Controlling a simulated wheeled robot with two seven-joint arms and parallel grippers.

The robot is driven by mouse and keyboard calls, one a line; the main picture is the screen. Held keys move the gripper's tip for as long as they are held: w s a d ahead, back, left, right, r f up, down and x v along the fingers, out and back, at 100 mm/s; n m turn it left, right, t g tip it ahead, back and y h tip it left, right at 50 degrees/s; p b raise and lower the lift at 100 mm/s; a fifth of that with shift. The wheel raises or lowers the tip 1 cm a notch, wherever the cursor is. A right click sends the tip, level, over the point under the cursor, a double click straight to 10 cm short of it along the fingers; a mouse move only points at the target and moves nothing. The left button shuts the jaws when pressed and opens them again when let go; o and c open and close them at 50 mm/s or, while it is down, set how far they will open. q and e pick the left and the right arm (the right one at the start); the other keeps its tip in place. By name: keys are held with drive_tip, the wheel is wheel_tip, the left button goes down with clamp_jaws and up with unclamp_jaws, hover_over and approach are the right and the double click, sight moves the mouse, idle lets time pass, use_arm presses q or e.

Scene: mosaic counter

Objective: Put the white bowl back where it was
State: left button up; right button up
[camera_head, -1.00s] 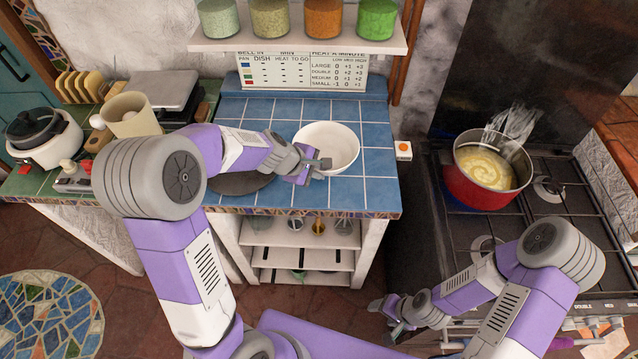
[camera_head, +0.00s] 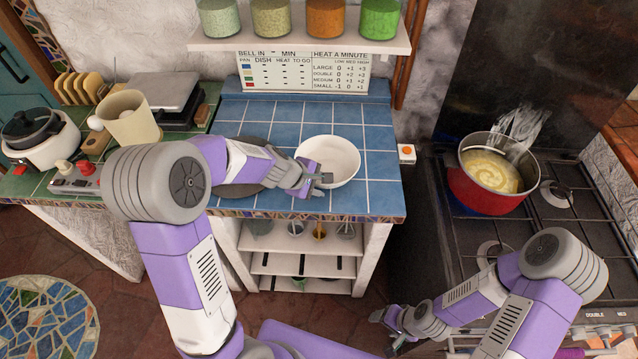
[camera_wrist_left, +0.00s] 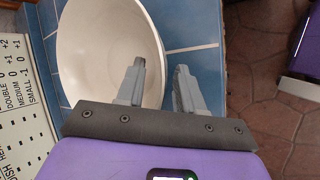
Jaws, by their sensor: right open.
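The white bowl (camera_head: 335,152) appears to sit upright on the blue tiled counter, beside a dark round plate. My left gripper (camera_head: 320,182) is at the bowl's near side. In the left wrist view, its two fingers (camera_wrist_left: 161,72) are apart, with the bowl's rim (camera_wrist_left: 160,45) between them. One finger is over the inside of the bowl and the other is outside, with gaps showing beside the rim. My right gripper (camera_head: 384,330) is open and empty, low in front of the stove. The dark plate (camera_head: 235,189) is partly hidden by my left arm.
A red pot (camera_head: 480,196) with yellow contents stands on the stove at the right. A shelf with several jars (camera_head: 270,18) hangs above the counter. A small box with an orange button (camera_head: 406,153) is right of the counter. Blue tiles (camera_head: 378,130) right of the bowl are clear.

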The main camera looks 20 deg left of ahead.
use_arm(q)
drive_tip(key=shift+r, duration=0.15)
drive_tip(key=p+v, duration=0.5)
drive_tip(key=v, duration=0.7)
drive_tip(key=shift+p, duration=0.4)
